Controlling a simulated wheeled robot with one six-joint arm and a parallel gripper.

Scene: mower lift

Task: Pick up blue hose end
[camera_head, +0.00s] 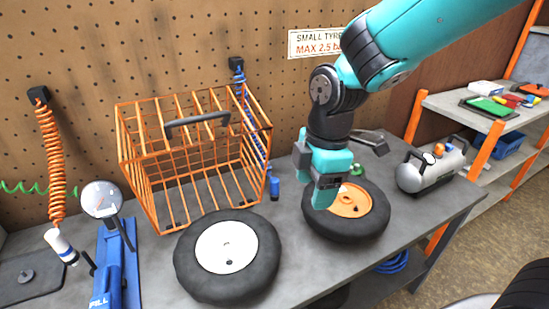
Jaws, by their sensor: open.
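A blue coiled hose (249,115) hangs from a black wall bracket and runs down behind and beside the right side of the orange wire cage. Its blue end (275,188) hangs just right of the cage's lower right corner, near the bench top. My gripper (322,194), teal and black, points down to the right of the hose end, over the tyre with the orange hub (352,201). The gripper is open and apart from the hose end. The gap between its fingers is hard to see from this angle.
The orange cage (160,170) stands left of the hose end. A tyre with a white hub (228,250) lies in front of it. An orange coiled hose (51,160) and a gauge (101,199) are at left. A grey tank (432,170) stands at right.

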